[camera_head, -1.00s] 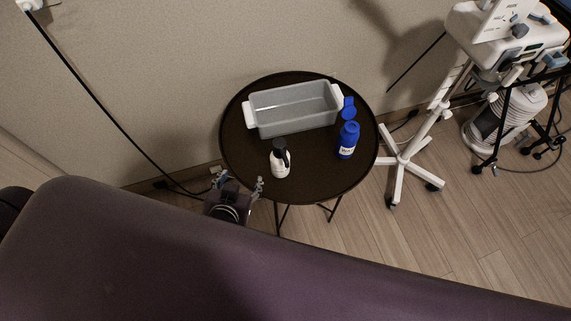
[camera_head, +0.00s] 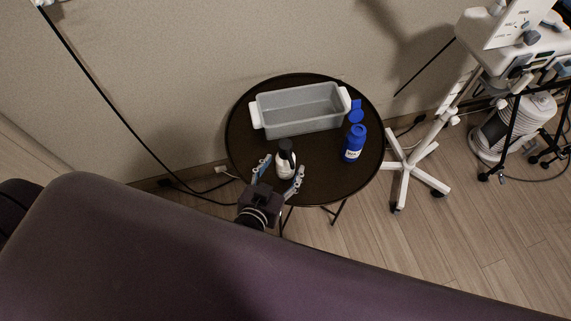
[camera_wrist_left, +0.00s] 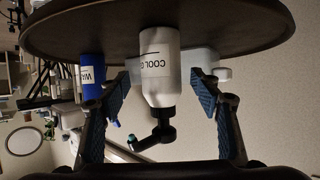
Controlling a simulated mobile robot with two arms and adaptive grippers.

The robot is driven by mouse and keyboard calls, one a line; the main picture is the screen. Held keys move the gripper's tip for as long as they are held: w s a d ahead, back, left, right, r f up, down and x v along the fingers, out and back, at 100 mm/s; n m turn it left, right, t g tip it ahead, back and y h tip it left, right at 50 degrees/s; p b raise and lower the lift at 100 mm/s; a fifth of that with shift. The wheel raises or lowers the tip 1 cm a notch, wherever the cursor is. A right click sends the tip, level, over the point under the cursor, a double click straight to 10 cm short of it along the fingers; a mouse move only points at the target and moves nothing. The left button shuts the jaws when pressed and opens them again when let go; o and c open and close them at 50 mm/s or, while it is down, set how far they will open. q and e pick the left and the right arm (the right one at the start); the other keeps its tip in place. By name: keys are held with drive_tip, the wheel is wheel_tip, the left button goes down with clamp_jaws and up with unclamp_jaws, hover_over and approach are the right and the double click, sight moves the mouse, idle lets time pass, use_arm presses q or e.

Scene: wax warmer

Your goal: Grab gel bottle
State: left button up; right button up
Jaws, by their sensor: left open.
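The gel bottle (camera_head: 286,163) is white with a black pump top and stands upright on the round dark table (camera_head: 345,188), near its front edge. In the left wrist view, which is upside down, the bottle (camera_wrist_left: 159,70) shows the letters "COOL G" and sits between the fingers. My left gripper (camera_head: 278,172) is open, with one finger on each side of the bottle. Gaps show between the fingers (camera_wrist_left: 160,95) and the bottle, so it is not gripped. My right gripper is not in view.
A grey tray (camera_head: 301,126) with white handles stands behind the bottle. A blue bottle (camera_head: 353,145) and a blue lid-like piece (camera_head: 356,110) are to the right. A purple padded surface (camera_head: 200,255) fills the front. A white wheeled stand (camera_head: 407,165) is right of the table.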

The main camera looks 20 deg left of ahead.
use_arm(q)
drive_tip(key=x, duration=0.3)
drive_tip(key=shift+w+a+f, duration=0.1)
drive_tip(key=shift+f, duration=0.05)
drive_tip(key=c, duration=1.4)
drive_tip(key=shift+c, duration=0.6)
drive_tip(key=shift+r, duration=0.25)
